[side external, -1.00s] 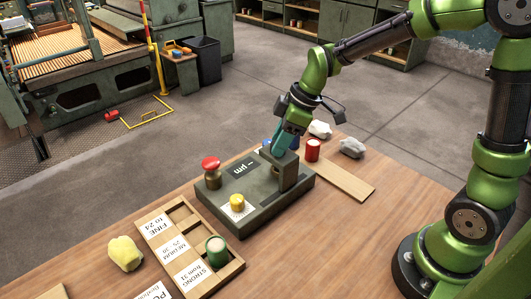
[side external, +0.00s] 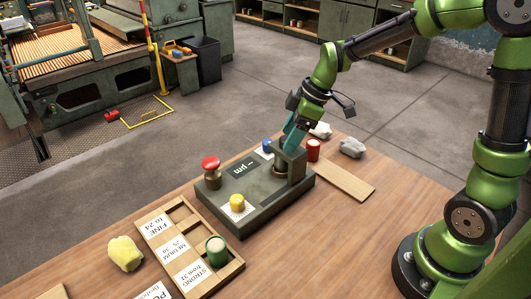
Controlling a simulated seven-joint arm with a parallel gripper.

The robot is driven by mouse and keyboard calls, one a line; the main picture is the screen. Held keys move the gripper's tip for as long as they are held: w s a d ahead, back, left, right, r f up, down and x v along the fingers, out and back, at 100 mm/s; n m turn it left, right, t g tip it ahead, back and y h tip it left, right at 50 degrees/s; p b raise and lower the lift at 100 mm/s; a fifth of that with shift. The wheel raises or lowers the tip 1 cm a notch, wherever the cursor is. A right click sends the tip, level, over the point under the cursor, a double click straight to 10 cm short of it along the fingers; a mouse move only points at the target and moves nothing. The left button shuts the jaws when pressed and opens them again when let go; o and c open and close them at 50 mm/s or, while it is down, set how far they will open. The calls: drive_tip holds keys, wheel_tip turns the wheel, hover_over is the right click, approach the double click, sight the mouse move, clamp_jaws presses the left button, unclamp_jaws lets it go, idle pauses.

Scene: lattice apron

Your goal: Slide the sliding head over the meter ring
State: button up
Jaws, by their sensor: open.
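The grey meter (side external: 255,202) lies on the wooden bench with a small display reading "-- µm". Its sliding head (side external: 293,157), a dark grey upright block, stands at the meter's right end. A round part, probably the meter ring (side external: 281,170), shows at the head's front left foot; the head partly hides it. My gripper (side external: 292,141) has teal fingers and is open at the head's upper part. The near finger overlaps the head in the picture, so I cannot tell whether it touches.
A red spool (side external: 313,150), a blue spool (side external: 267,145) and pale lumps (side external: 352,148) lie behind. A labelled wooden tray (side external: 226,262) with a green spool (side external: 216,250) stands in front.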

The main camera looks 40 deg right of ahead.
drive_tip(key=v, duration=1.7)
drive_tip(key=shift+f, duration=0.1)
drive_tip(key=s+a+f+m+t, duration=0.2)
drive_tip(key=s+m, duration=0.3)
drive_tip(key=m, duration=0.1)
drive_tip(key=s+a+f+m+t+h, duration=0.1)
drive_tip(key=s+a+f+m+t, duration=0.1)
drive_tip(key=s+m, duration=0.4)
drive_tip(key=shift+s+a+f+m, duration=0.3)
drive_tip(key=shift+a+f+m, duration=0.2)
drive_tip(key=shift+a+f, duration=0.25)
